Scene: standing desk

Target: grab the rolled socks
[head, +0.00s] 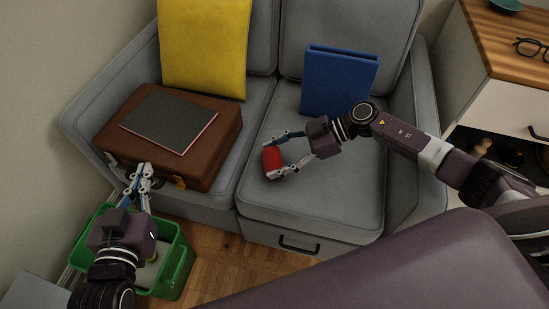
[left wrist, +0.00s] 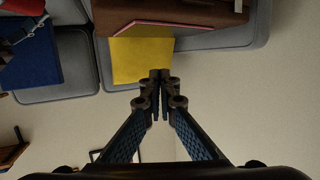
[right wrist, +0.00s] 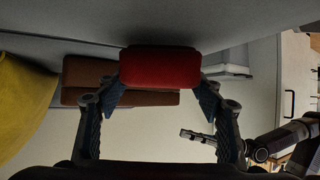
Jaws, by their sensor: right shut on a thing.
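The rolled socks (head: 271,160) appear as a small red roll with rounded edges, over the right seat cushion of the grey sofa. My right gripper (head: 270,158) is shut on them, with one finger on each side. In the right wrist view the red roll (right wrist: 160,67) sits between the fingertips; I cannot tell whether it touches the cushion. My left gripper (head: 145,170) is shut and empty, above the green bin and in front of the briefcase. Its fingertips (left wrist: 160,76) meet in the left wrist view.
A brown briefcase (head: 205,165) with a dark notebook (head: 170,121) on top lies on the left cushion. A yellow cushion (head: 204,45) and blue binder (head: 338,82) lean on the backrest. The green bin (head: 178,272) stands on the floor. A wood-topped cabinet (head: 505,60) is at right.

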